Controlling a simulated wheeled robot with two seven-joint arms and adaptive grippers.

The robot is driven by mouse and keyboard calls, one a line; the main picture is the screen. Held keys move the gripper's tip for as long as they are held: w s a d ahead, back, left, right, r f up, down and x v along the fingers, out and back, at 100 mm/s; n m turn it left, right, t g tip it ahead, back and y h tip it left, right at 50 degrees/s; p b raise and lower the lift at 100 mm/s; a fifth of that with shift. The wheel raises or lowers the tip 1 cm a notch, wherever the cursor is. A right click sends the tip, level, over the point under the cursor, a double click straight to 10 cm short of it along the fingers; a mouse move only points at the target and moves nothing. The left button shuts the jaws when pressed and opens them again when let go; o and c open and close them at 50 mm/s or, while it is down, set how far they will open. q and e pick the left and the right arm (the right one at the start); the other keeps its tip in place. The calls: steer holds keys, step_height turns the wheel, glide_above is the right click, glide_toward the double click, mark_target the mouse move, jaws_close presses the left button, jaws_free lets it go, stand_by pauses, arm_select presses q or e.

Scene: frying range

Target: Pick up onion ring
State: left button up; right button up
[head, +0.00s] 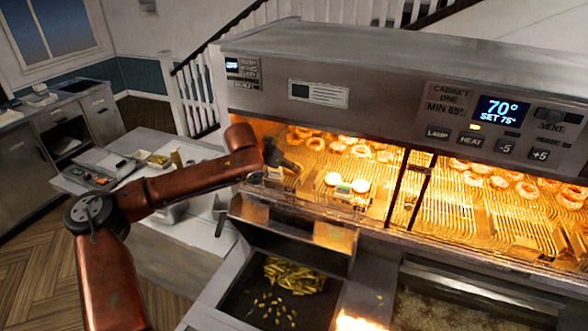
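Several onion rings (361,151) lie on the wire rack at the back of the lit cabinet's left section. More onion rings (525,190) lie in the right section. My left arm reaches in from the left, and its dark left gripper (284,164) is at the left end of the cabinet opening. In the picture it sits just left of and below the nearest onion rings. The fingers are small and dark, so I cannot tell whether they are open or hold anything. My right gripper is not in view.
The heated cabinet (390,85) has a metal hood above and a dark divider (409,188). Small round white items (360,185) sit on the left rack. Below are a tray of fries (293,275) and a fryer basin (440,314). A side counter (140,215) stands left.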

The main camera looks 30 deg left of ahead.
arm_select(q)
steer(key=x, duration=0.2)
steer(key=shift+w+f, duration=0.2)
steer(key=shift+f, duration=0.15)
steer(key=shift+o, duration=0.2)
steer(key=shift+d+f, duration=0.2)
steer(key=shift+f, duration=0.5)
steer(key=shift+a, duration=0.1)
steer(key=c, duration=0.5)
steer(key=shift+w+r, duration=0.1)
steer(key=shift+c, duration=0.2)
